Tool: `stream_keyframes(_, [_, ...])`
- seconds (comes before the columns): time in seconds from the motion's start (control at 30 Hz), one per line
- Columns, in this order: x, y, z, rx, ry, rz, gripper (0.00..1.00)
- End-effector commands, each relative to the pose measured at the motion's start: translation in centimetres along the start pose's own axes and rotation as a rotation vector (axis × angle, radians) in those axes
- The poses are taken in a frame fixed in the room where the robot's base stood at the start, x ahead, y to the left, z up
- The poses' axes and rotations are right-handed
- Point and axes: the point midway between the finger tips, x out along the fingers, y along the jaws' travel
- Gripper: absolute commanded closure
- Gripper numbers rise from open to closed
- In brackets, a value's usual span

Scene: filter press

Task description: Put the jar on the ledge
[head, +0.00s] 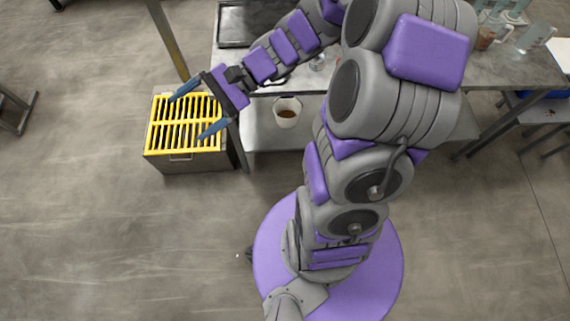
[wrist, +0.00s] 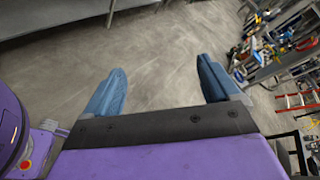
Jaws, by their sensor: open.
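My gripper (head: 186,119) is open, with its two blue fingers spread above a box with a yellow slatted top. It also shows in the wrist view (wrist: 160,68), with nothing between the fingers and bare floor beyond. A pale, open-topped container (head: 287,115) with brown contents stands upright on the table's lower shelf, to the right of my gripper and apart from it. It may be the jar. A brownish jar-like vessel (head: 485,39) stands on the tabletop at the upper right. I cannot tell which is the task's jar, or which surface is the ledge.
The yellow-topped box (head: 188,160) stands on the floor left of the metal table. The tabletop (head: 500,70) holds glassware (head: 534,40) at right and a dark tray (head: 243,24) at left. The lower shelf (head: 270,138) is partly hidden by my arm. The left floor is largely clear.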

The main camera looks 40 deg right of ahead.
Motion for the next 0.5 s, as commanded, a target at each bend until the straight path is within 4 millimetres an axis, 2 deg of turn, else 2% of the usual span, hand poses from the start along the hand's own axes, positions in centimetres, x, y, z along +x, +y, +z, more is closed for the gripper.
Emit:
stream_keyframes(0.03, [1.0,1.4,1.8,-0.055,0.002,0.099,0.11])
stream_keyframes(0.1, [1.8,3.6,3.8,-0.12,0.011,0.232,0.11])
stream_keyframes(0.23, [1.9,7.6,6.6,-0.243,0.04,0.467,0.11])
stream_keyframes(0.37, [0.7,11.2,8.5,-0.367,0.091,0.691,0.11])
stream_keyframes(0.5, [-1.9,14.3,9.8,-0.497,0.165,0.914,0.11])
